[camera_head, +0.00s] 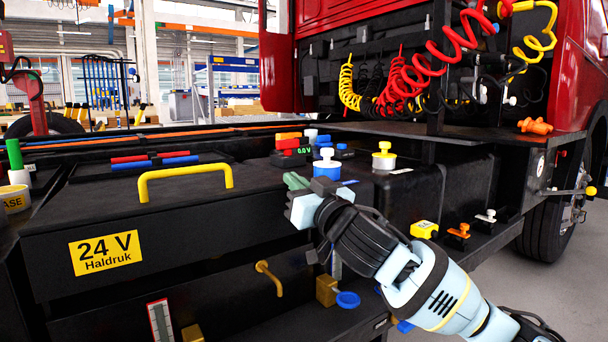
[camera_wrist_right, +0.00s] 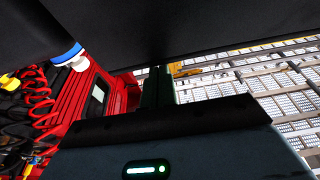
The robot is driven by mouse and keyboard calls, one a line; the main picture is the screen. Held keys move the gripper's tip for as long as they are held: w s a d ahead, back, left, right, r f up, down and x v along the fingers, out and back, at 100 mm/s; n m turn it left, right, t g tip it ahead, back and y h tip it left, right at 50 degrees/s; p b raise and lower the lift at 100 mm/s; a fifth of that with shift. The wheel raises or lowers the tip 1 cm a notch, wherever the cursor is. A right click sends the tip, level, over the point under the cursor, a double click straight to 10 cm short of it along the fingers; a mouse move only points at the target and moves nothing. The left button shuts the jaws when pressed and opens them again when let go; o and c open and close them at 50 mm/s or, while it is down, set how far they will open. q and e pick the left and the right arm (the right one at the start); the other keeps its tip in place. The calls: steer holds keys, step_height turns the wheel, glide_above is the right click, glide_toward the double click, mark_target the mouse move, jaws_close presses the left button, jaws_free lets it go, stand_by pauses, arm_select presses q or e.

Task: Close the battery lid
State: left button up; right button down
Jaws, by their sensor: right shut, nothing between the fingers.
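My right gripper (camera_head: 296,181) is shut and empty, with green fingers, at the lid's right end, clear of the handle. I cannot tell whether it touches the lid. In the right wrist view the dark fingers (camera_wrist_right: 157,88) are together below a large dark surface (camera_wrist_right: 170,30). My left gripper is out of view.
Red and yellow coiled hoses (camera_head: 400,85) hang behind. A lower yellow handle (camera_head: 268,278) and blue knob (camera_head: 348,299) sit below.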

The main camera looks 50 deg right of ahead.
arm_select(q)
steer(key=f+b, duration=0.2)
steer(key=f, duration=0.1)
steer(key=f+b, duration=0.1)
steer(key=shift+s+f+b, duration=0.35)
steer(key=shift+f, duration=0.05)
arm_select(e)
steer(key=shift+t, duration=0.6)
step_height(320, 180, down, 5)
steer(key=shift+w+a+r, duration=0.1)
steer(key=shift+f+h, duration=0.2)
steer(key=shift+h, duration=0.1)
step_height(320, 180, up, 6)
steer(key=p, duration=0.5)
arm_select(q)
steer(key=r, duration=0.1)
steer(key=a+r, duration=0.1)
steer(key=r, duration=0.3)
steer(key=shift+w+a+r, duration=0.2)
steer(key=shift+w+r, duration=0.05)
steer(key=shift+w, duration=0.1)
arm_select(e)
steer(key=v, duration=1)
steer(key=shift+s+f, duration=0.15)
steer(key=shift+s, duration=0.15)
